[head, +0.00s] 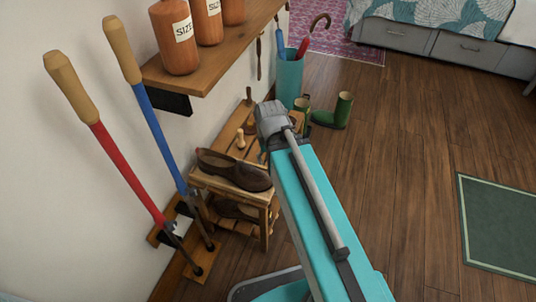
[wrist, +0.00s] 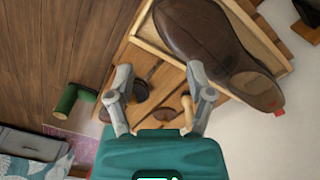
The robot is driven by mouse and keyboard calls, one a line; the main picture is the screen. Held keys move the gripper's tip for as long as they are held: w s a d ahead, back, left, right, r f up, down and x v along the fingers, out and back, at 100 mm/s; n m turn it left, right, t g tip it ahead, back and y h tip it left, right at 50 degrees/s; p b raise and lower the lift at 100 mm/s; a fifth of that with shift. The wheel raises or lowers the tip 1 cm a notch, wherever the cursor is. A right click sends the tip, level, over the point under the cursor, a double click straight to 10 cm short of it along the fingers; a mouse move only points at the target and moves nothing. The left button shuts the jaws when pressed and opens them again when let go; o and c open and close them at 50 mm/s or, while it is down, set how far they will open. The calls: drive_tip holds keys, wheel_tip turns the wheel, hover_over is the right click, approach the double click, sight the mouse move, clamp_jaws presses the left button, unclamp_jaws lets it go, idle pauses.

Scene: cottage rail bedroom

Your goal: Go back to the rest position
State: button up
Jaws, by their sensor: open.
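My gripper (wrist: 158,84) shows in the wrist view with its two grey fingers apart and nothing between the tips. A brown shoe (wrist: 212,40) lies on the wooden bench (wrist: 150,28) beyond the fingers, to the upper right, apart from them as far as I can tell. In the head view my teal arm reaches forward past the right side of the same bench (head: 262,200), and the shoe (head: 240,172) rests on its near end. My gripper is hidden in the head view.
A shelf (head: 215,55) with orange bottles juts from the left wall. Two long-handled tools, red (head: 125,170) and blue (head: 160,130), stand in a floor rack. Green boots (head: 335,112) and a teal umbrella stand (head: 289,78) are behind. Open floor (head: 410,150) lies right.

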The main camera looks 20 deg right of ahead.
drive_tip(key=shift+r, duration=0.15)
wheel_tip(320, 180, up, 31)
drive_tip(key=p, duration=3.1)
